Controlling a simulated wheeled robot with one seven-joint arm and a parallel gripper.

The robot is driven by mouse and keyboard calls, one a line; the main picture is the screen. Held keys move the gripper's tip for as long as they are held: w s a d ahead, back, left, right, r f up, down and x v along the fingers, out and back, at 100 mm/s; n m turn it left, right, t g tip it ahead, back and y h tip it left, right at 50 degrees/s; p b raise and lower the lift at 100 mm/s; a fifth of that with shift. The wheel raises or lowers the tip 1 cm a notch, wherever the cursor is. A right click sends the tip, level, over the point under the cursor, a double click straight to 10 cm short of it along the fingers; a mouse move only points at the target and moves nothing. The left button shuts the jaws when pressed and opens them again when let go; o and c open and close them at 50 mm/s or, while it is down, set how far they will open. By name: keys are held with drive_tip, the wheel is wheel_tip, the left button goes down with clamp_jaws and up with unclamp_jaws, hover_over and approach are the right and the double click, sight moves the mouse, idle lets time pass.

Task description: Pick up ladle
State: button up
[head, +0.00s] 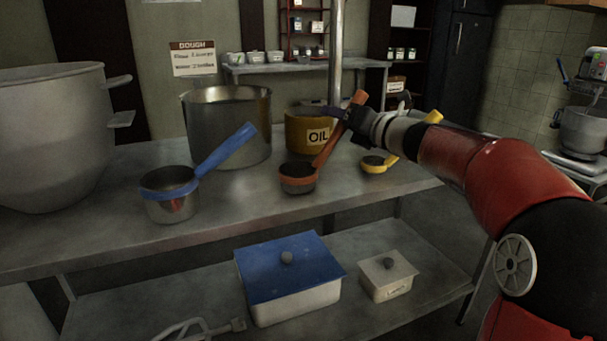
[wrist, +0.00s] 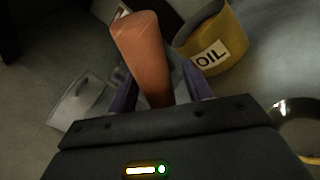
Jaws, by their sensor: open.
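Three ladles stand on the metal table in the head view. The orange ladle (head: 298,182) has its handle slanting up to the right, to my gripper (head: 343,115). In the wrist view, the orange handle (wrist: 143,55) rises between the two purple fingers of my open gripper (wrist: 160,93). I cannot tell whether either finger touches it. The blue-handled ladle (head: 170,202) stands to the left. The yellow ladle (head: 374,164) stands to the right, its handle partly hidden by my arm.
A yellow OIL pot (head: 303,124) stands close behind the orange ladle and also shows in the wrist view (wrist: 225,40). A blue-lidded box (head: 290,300) and a small white box (head: 387,277) sit on the lower shelf.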

drive_tip(key=shift+w+a, duration=0.1)
drive_tip(key=shift+w, duration=0.05)
clamp_jaws()
drive_tip(key=shift+r, duration=0.1)
